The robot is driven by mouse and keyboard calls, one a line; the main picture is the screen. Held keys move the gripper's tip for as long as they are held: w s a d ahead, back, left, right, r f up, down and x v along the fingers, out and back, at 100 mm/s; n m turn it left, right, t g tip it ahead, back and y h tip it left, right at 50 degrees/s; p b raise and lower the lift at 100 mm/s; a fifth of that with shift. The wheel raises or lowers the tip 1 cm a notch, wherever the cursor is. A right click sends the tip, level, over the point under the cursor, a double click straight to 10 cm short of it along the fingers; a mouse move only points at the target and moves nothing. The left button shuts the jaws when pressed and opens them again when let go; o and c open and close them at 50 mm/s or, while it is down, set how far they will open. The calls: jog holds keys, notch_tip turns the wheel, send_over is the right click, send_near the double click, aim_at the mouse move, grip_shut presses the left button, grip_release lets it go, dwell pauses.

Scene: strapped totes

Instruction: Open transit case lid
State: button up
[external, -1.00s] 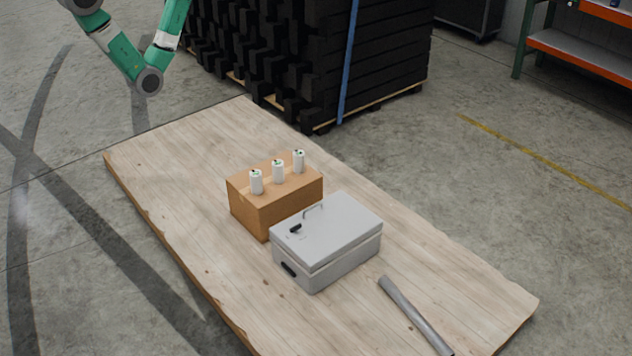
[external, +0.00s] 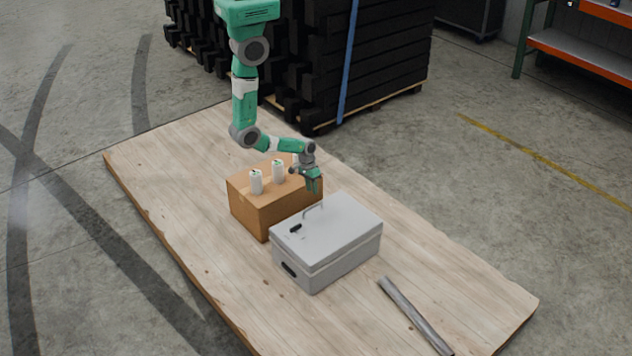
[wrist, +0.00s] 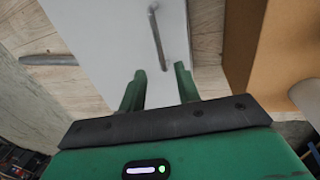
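The grey transit case (external: 327,240) stands on the wooden table with its lid (external: 338,222) shut. A thin metal handle (external: 313,209) stands on the lid near its left back edge, and it also shows in the wrist view (wrist: 157,38). A black latch-like part (external: 295,229) sits on the lid. My gripper (external: 315,186) is just above and behind the handle, fingers pointing down. In the wrist view my gripper (wrist: 160,78) has its two fingers apart with nothing between them, and the handle lies just beyond the fingertips.
A cardboard box (external: 258,211) stands close behind the case, with white cans (external: 257,182) on top near my arm. A grey metal bar (external: 414,315) lies in front of the case at right. The table's left side (external: 175,205) is clear.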

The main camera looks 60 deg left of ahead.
jog(key=b, duration=0.5)
send_over(312, 212)
notch_tip(312, 212, down, 8)
jog(key=shift+s+d+r, duration=0.1)
jog(key=shift+d+r, duration=0.05)
jog(key=shift+r, duration=0.1)
jog(key=shift+p, duration=0.3)
jog(key=shift+c, duration=0.4)
grip_shut()
